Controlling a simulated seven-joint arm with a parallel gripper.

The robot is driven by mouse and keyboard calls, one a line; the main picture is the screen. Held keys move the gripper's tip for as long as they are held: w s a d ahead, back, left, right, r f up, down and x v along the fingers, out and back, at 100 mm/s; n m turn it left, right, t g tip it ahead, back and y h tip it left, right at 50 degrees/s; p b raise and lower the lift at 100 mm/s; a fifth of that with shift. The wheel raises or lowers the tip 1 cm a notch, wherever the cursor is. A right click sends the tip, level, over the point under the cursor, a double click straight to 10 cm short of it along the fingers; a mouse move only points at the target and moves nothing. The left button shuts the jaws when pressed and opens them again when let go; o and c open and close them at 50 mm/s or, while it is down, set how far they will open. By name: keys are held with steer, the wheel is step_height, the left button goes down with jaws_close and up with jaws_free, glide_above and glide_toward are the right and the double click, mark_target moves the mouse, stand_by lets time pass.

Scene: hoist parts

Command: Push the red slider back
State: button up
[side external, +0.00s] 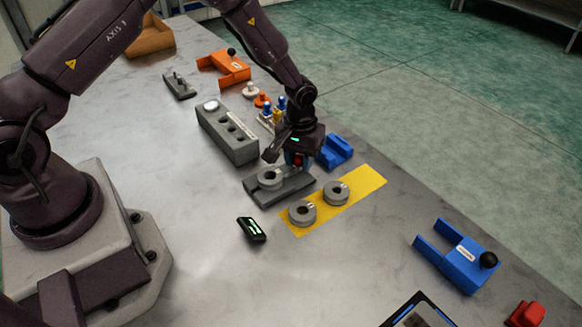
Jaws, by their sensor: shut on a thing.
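A small red part, which looks like the red slider (298,161), shows at the tip of my gripper (292,162). My gripper points down and is shut on it, at the back end of a grey base plate (293,191). A grey ring (270,178) sits on that plate, just left of the gripper. The gripper body and fingers hide most of the slider and how it is seated.
Two grey rings (303,212) lie on a yellow strip (366,186) in front and right. A grey block with holes (228,134) stands left, and a blue block (335,151) close right. A black device with a green display (252,229) lies in front.

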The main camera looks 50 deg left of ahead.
steer(key=shift+s, duration=0.6)
stand_by(0.8)
steer(key=o, duration=0.7)
steer(key=shift+c, duration=0.2)
steer(key=shift+r, duration=0.15)
steer(key=shift+r, duration=3.35)
